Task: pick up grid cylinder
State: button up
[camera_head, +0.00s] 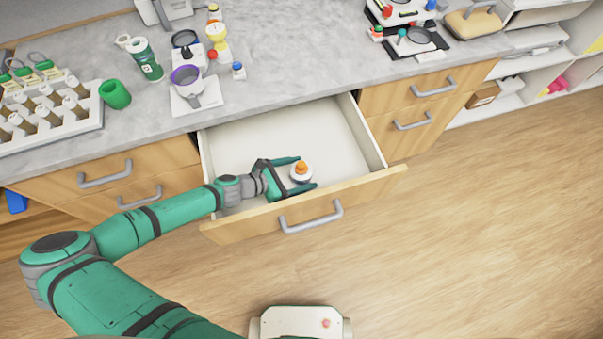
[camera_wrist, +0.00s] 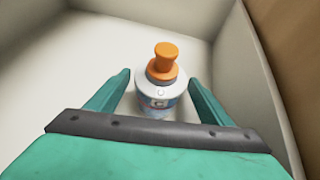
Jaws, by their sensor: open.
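My gripper (camera_head: 307,173) is open and reaches into the drawer from the left, with one finger on each side of the cylinder. In the wrist view the cylinder (camera_wrist: 157,100) stands just ahead of my palm, between the two green fingers (camera_wrist: 157,88). Gaps show between it and both fingers. Its lower part is partly hidden by my palm.
The drawer's front panel (camera_head: 345,200) and side walls stand close around my gripper. The rest of the drawer floor is bare. Above it, the grey counter (camera_head: 300,60) holds a green cup (camera_head: 115,94), a vial rack (camera_head: 50,115) and instruments.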

jog(key=x, duration=0.4)
jog(key=shift+w+d+f, duration=0.1)
jog(key=shift+w+d, duration=0.05)
jog(key=shift+d, duration=0.05)
jog(key=c, duration=1.4)
jog(key=shift+o, duration=0.2)
